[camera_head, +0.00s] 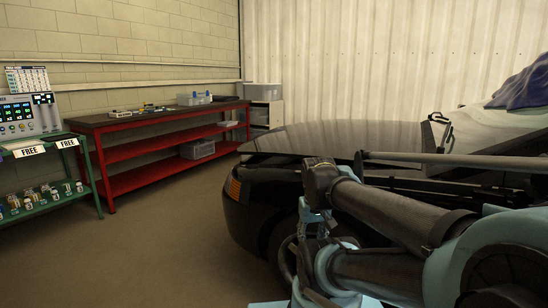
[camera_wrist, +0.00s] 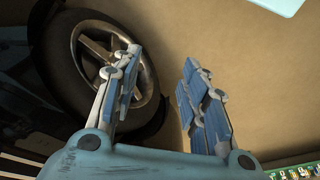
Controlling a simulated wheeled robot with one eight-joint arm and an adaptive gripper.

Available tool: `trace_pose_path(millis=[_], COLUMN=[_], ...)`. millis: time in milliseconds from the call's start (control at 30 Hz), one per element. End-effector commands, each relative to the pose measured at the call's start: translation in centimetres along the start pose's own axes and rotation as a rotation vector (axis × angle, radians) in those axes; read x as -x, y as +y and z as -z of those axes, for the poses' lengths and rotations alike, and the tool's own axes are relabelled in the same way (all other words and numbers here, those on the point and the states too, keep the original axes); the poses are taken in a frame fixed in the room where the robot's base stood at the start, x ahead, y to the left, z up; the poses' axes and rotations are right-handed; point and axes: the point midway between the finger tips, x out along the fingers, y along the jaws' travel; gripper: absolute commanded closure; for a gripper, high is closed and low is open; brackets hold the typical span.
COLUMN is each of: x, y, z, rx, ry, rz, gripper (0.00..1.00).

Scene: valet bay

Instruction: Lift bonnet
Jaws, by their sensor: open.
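The bonnet (camera_head: 340,135) is a broad, glossy dark panel on the black car (camera_head: 250,205) at the right in the head view. My arm crosses in front of the car and hides much of its side. The bonnet is not seen clearly in the wrist view.
A red workbench (camera_head: 150,160) with small items and a clear box stands along the back wall. A green cart (camera_head: 85,170) with instruments is at the left. Purple cloth (camera_head: 525,85) lies at the far right. Floor left of the car is clear.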

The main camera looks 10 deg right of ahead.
Motion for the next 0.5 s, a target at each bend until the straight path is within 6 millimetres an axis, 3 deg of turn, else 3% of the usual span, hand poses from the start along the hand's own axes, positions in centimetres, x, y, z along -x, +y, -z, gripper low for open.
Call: trace_pose_path(millis=[267,500], x=[1.7,2.9], y=[3.1,5.3], z=[6.3,13.1], rx=[0.097,0.194], ry=[0.031,0.071], rz=[-0.163,-0.326], gripper=[0.60,0.60])
